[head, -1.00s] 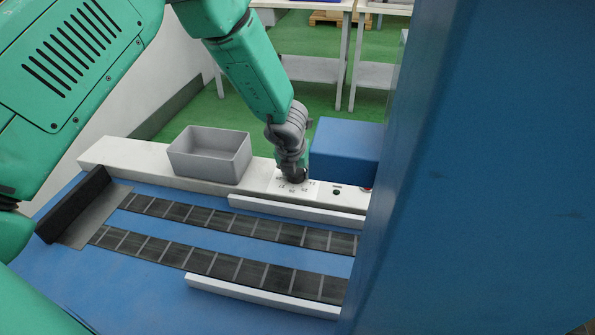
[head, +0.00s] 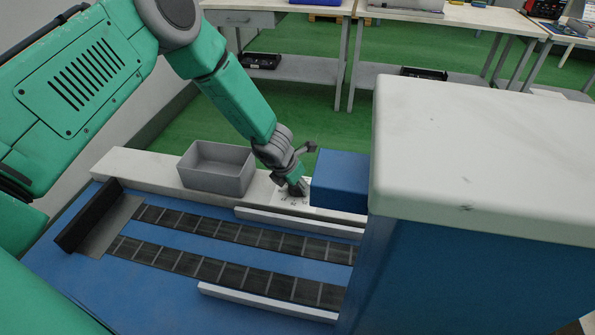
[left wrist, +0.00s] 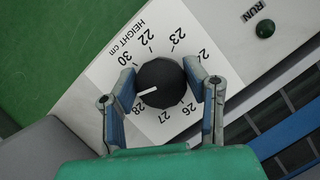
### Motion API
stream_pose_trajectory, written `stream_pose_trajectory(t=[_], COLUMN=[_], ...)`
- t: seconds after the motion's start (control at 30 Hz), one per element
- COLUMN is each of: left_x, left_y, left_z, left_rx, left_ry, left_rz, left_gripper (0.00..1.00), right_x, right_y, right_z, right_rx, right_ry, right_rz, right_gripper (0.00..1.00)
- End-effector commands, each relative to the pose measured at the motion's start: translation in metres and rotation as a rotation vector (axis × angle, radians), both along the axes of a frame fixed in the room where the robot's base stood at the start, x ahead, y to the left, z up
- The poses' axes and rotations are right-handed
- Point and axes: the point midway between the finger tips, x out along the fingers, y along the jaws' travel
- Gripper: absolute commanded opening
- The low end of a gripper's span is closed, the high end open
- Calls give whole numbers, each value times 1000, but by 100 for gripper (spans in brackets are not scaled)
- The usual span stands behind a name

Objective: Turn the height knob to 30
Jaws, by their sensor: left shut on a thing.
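The height knob (left wrist: 162,80) is a round black dial with a white pointer line, on a white plate (left wrist: 100,75) marked "HEIGHT cm". In the left wrist view its pointer points left and slightly down, between the 28 and 30 marks; the number between them is hidden by a finger. My left gripper (left wrist: 163,82) has one finger on each side of the knob and is shut on it. In the head view the left gripper (head: 294,185) reaches down onto the white ledge, mostly hiding the knob. My right gripper is not in view.
A green RUN button (left wrist: 265,28) sits on the same panel. A grey bin (head: 216,168) stands left of the gripper and a blue box (head: 340,178) close on its right. A large white-topped blue housing (head: 485,150) fills the right side.

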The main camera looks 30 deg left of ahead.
Motion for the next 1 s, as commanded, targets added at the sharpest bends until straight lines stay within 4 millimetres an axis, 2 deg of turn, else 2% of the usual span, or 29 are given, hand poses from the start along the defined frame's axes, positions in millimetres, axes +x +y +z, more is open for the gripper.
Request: stream_pose_trajectory(t=[0.03,0.1,0.2,0.33,0.47,0.7,1.0], left_x=[-1,-1,0,0,0,0,-1], left_y=[2,1,1,1,1,1,2], left_z=[9,9,7,4,0,-3,-2], left_rx=[3,7,11,7,6,6,7], left_ry=[4,3,3,-1,-2,-4,-2], left_rz=[-38,-105,-198,-315,-438,-644,-824], left_gripper=[12,12,12,12,12,12,12], right_x=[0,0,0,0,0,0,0], right_y=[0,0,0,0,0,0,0], right_z=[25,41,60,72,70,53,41], right_rx=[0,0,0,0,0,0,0], right_ry=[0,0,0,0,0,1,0], right_rz=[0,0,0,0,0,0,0], right_gripper=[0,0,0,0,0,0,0])
